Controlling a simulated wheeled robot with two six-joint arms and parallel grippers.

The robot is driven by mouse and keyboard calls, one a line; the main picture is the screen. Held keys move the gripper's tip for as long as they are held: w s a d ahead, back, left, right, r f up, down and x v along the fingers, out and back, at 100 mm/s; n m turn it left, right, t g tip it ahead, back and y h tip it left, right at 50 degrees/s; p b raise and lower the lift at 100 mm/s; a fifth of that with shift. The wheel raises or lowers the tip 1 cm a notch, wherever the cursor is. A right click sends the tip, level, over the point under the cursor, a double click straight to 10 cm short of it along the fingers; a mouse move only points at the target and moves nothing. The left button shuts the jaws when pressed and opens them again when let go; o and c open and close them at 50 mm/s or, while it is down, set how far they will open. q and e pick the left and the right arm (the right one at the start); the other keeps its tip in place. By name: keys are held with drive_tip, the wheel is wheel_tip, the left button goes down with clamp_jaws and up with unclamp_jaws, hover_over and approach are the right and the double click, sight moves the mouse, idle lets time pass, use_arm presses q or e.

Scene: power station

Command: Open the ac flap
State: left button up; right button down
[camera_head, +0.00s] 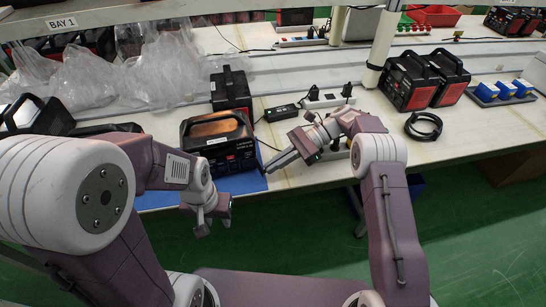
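A black and red power station (216,130) with a carry handle stands on a blue mat (160,199) near the table's front edge. Its front panel faces me, but the AC flap is too small to make out. My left gripper (214,229) points down in front of the table edge, below the power station and apart from it. Its two fingertips look separated, with nothing between them. My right gripper (272,168) is just right of the power station, pointing left toward its front. Its finger gap is not clear. I see nothing held in it.
A black box-shaped unit (231,90) stands behind the power station. A charger brick (282,113) and a power strip (327,101) lie to the right. Two more power stations (408,82) and a coiled cable (424,127) are further right. Plastic bags (150,70) fill the back left.

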drive_tip(key=shift+w+n+g+p, duration=0.2)
drive_tip(key=shift+n+g+p, duration=0.2)
drive_tip(key=shift+g+p, duration=0.1)
idle(0.3)
drive_tip(key=c, duration=1.6)
unclamp_jaws()
